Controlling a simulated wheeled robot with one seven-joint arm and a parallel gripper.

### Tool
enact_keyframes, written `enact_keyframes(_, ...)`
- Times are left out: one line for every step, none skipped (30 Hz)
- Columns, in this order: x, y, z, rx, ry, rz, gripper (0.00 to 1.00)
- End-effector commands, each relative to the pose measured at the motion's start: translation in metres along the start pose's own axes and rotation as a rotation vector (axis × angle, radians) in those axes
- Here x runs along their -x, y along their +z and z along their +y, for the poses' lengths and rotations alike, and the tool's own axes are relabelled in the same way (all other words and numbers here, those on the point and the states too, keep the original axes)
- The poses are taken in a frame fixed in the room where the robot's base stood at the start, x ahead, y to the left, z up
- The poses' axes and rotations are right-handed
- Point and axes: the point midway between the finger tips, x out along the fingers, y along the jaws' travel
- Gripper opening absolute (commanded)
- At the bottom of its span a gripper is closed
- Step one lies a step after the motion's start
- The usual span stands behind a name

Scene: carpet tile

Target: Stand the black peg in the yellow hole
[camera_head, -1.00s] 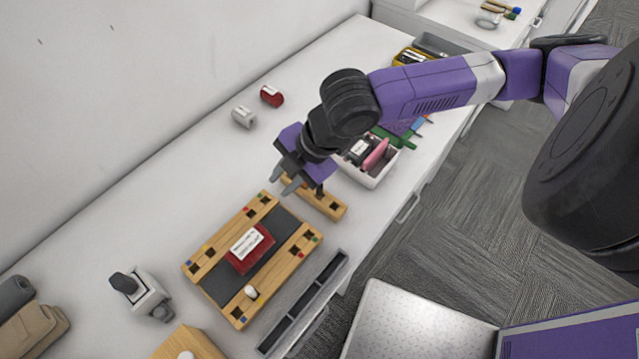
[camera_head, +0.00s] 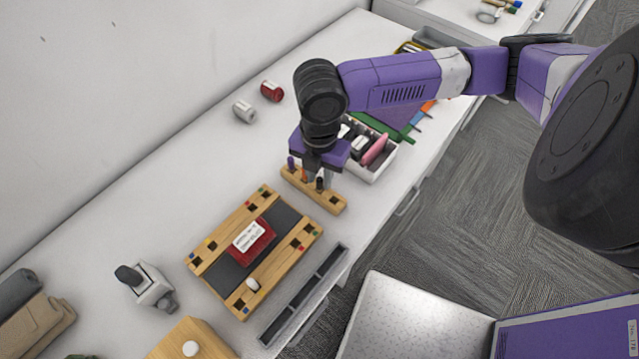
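The black peg (camera_head: 320,184) stands upright in the small wooden rack (camera_head: 333,202), beside an orange peg (camera_head: 305,175) and a purple peg (camera_head: 291,163). My gripper (camera_head: 318,178) points down over the rack, close to the black peg. Its fingers are partly hidden among the pegs, and I cannot tell whether they touch one. The wooden board (camera_head: 228,294) lies in front, with square holes marked by coloured dots. A yellow mark (camera_head: 211,244) shows on its left strip, next to a dark hole that looks empty.
A dark red labelled block (camera_head: 252,246) lies mid-board, and a white peg (camera_head: 253,285) stands on the near strip. A white box (camera_head: 376,172) with items is right of the rack. A dark narrow tray (camera_head: 304,295) lies along the table's front edge. A grey-white device (camera_head: 148,287) stands left.

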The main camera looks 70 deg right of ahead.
Motion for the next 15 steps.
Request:
enact_keyframes(-0.006, 0.0, 0.0, -0.003, -0.002, 0.001, 0.25)
enact_keyframes(-0.01, 0.0, 0.0, -0.003, -0.001, 0.001, 0.25)
enact_keyframes(-0.013, -0.001, 0.0, -0.002, -0.001, 0.001, 0.25)
enact_keyframes(-0.016, 0.0, 0.0, -0.002, -0.001, 0.001, 0.25)
enact_keyframes(-0.017, 0.0, 0.0, -0.002, 0.0, 0.001, 0.25)
enact_keyframes(-0.019, 0.0, 0.0, -0.002, 0.0, 0.0, 0.25)
enact_keyframes(-0.02, 0.0, 0.0, -0.001, 0.001, -0.001, 0.25)
enact_keyframes(-0.02, 0.0, 0.0, -0.001, 0.001, -0.001, 0.25)
enact_keyframes(-0.02, 0.0, 0.0, -0.001, 0.001, -0.001, 0.25)
enact_keyframes(-0.02, 0.0, 0.0, -0.001, 0.001, -0.001, 0.25)
enact_keyframes(-0.02, 0.0, 0.0, -0.001, 0.001, -0.001, 0.25)
enact_keyframes(-0.02, 0.0, 0.0, -0.001, 0.001, -0.001, 0.25)
enact_keyframes(-0.02, 0.0, 0.0, -0.001, 0.001, -0.001, 0.23)
enact_keyframes(-0.02, 0.0, 0.0, -0.001, 0.001, 0.0, 0.17)
enact_keyframes(-0.02, 0.0, 0.0, -0.001, 0.001, 0.0, 0.09)
